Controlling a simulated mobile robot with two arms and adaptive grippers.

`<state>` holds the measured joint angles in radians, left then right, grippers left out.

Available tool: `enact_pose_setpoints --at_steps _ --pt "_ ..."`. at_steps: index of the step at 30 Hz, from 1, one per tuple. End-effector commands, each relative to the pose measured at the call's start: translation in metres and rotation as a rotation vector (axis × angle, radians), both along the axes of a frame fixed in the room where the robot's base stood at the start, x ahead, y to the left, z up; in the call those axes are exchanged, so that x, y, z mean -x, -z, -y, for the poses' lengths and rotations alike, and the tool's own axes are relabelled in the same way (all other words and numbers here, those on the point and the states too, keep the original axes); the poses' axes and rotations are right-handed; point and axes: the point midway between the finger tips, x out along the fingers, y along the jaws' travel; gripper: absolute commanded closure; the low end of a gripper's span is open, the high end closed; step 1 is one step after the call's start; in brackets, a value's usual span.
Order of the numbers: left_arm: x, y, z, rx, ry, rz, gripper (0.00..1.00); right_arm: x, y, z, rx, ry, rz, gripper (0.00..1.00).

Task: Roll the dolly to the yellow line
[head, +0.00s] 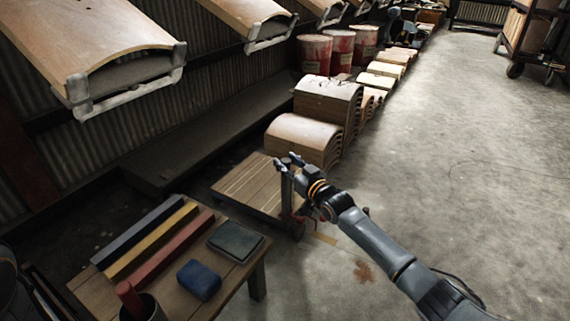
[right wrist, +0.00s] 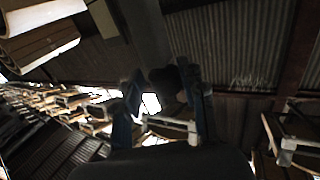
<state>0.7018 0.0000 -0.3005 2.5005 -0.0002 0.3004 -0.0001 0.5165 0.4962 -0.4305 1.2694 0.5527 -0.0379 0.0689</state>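The dolly (head: 250,187) is a low wooden-slatted platform on the floor, left of centre in the head view. An upright grey handle post (head: 286,195) stands at its right end, with a wheel and some red at its base. My right gripper (head: 289,162) is at the top of this post. In the right wrist view the fingers (right wrist: 163,95) stand apart with a dark rounded shape between them; whether they grip it is unclear. My left gripper is not in view.
A wooden table (head: 225,290) with coloured bars, a blue block and a dark pad stands in front of the dolly. Stacked curved wooden pieces (head: 305,138) and red drums (head: 341,50) stand behind it. Panels hang at upper left. The floor (head: 470,150) at right is clear.

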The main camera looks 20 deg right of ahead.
Motion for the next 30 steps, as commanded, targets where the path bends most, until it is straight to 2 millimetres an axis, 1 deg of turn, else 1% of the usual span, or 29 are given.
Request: enact_pose_setpoints --at_steps 10,14,17,24,27,30 --pt "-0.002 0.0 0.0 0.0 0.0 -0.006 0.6 0.001 0.0 -0.003 0.0 -0.004 0.0 0.48" --pt "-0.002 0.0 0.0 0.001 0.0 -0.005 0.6 0.009 0.001 -0.001 -0.001 -0.004 0.0 0.48" --pt "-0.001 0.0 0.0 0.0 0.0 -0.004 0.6 0.023 0.002 0.002 0.0 -0.004 -0.001 0.48" --pt "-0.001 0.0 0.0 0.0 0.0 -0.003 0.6 0.073 0.002 0.014 0.003 -0.002 -0.003 0.48" --pt "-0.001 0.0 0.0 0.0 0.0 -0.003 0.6 0.091 0.002 0.019 0.001 -0.001 -0.003 0.48" --pt "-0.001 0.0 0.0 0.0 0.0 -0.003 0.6 0.105 0.002 0.022 0.001 0.0 -0.003 0.48"
